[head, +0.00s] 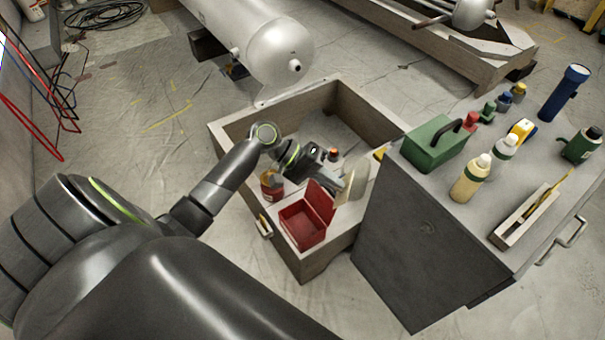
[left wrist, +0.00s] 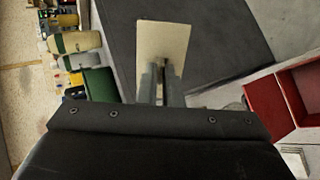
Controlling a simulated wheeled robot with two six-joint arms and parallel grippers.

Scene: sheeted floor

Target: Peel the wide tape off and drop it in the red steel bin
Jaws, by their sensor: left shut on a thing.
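My left gripper (head: 338,182) reaches over the wooden crate and is shut on a flat cream strip (head: 346,188), which looks like the wide tape. In the left wrist view the strip (left wrist: 163,40) stands out beyond the two closed fingers (left wrist: 160,82), clear of other surfaces. The red steel bin (head: 303,228) has its lid raised and sits in the near corner of the crate, just below and left of the gripper. Part of the bin (left wrist: 266,100) shows at the right of the left wrist view. My right gripper is not in view.
The wooden crate (head: 232,150) also holds a red-brown jar (head: 270,184) and other small things. A dark grey cabinet (head: 410,240) stands close to its right, with a green toolbox (head: 432,148), bottles (head: 471,180) and a tray (head: 524,218) on top. A large tank (head: 262,45) is behind.

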